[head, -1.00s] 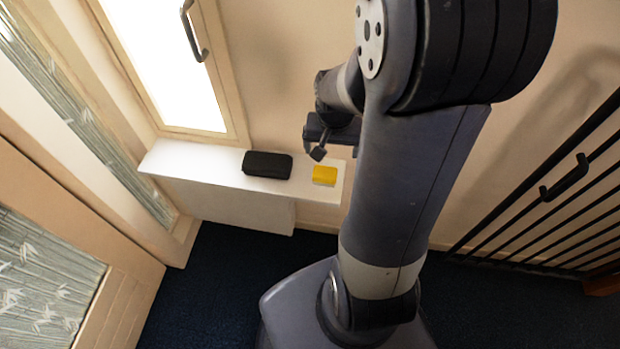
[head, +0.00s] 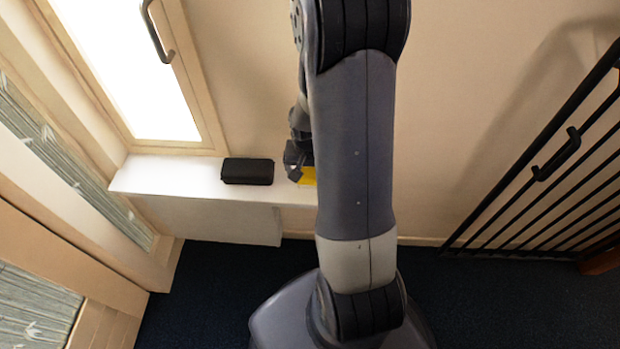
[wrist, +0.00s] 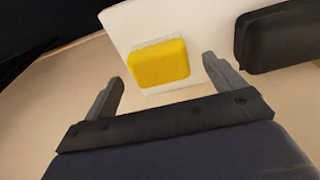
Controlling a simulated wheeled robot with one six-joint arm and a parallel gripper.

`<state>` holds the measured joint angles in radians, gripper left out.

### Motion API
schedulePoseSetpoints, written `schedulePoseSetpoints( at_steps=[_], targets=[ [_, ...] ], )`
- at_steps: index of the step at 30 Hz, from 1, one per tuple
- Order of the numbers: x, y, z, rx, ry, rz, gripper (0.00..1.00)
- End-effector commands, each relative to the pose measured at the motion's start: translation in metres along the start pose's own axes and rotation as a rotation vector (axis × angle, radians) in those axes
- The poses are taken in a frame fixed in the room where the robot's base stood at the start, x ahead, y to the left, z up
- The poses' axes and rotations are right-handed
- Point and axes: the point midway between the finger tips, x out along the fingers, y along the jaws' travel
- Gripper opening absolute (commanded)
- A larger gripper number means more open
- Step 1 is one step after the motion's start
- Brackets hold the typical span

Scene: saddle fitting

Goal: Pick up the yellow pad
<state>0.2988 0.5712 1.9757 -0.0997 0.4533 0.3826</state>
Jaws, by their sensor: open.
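The yellow pad (wrist: 159,64) is a small rounded block lying near the end of a white ledge. In the wrist view it sits beyond my gripper (wrist: 165,78), roughly between the lines of the two fingers and apart from both. My gripper is open and empty. In the head view the yellow pad (head: 308,177) shows only in part, since my arm and gripper (head: 294,170) cover much of it.
A black case (head: 247,171) lies on the white ledge (head: 178,177) left of the pad; it also shows in the wrist view (wrist: 279,37). A bright window stands behind the ledge. A black barred rail (head: 555,165) is at the right.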

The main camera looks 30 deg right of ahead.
Motion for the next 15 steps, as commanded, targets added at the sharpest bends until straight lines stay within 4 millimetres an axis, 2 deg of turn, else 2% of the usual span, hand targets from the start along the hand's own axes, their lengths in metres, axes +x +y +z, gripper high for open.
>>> schedulePoseSetpoints(
  at_steps=[1,6,14,15],
  targets=[
    [0.011,0.000,0.001,0.000,-0.003,0.001,0.89],
    [0.026,0.000,0.001,0.000,-0.001,0.000,0.89],
    [0.026,0.000,0.000,0.000,0.001,0.000,0.89],
    [0.026,0.000,0.000,0.000,0.001,0.000,0.86]
  ],
)
